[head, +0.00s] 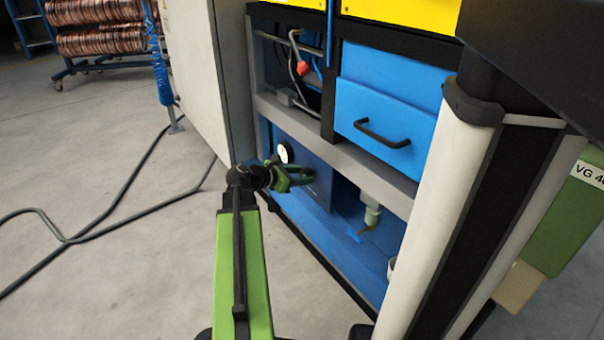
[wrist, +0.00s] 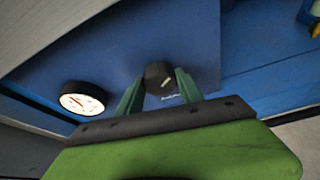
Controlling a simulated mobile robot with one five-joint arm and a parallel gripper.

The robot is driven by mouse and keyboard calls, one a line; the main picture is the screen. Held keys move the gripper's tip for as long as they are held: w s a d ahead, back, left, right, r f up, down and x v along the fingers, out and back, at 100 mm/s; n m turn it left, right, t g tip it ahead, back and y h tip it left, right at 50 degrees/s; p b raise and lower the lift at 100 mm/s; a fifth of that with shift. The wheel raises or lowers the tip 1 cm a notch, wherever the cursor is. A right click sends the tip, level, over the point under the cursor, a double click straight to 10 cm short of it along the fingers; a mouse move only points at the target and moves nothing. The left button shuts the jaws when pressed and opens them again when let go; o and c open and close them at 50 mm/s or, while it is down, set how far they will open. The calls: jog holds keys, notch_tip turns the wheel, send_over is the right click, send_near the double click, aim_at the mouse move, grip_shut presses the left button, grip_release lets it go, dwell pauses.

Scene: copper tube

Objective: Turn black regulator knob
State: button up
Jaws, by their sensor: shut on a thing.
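The black regulator knob (wrist: 158,76) sits on a blue panel (wrist: 120,50) in the wrist view, with a light mark on its face. My gripper (wrist: 159,88) has its two green fingers on either side of the knob, shut on it. In the head view my gripper (head: 292,178) reaches into the lower blue bay of the machine. The knob is hidden there behind the fingers. A round white-faced gauge (head: 284,152) shows just above and left of the gripper; it also shows in the wrist view (wrist: 83,101), left of the fingers.
A blue drawer (head: 385,112) with a black handle is above and right of the gripper. A grey crossbar (head: 335,152) runs above the lower bay. A whitish fitting (head: 372,213) hangs to the right. A dark cable (head: 95,208) lies on open floor at left.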

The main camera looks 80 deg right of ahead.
jog(key=shift+w+f+m, duration=0.1)
jog(key=shift+m, duration=0.4)
jog(key=shift+t+h, duration=0.3)
jog(key=shift+h, duration=0.1)
jog(key=o, duration=1.3)
jog(key=shift+o, duration=0.4)
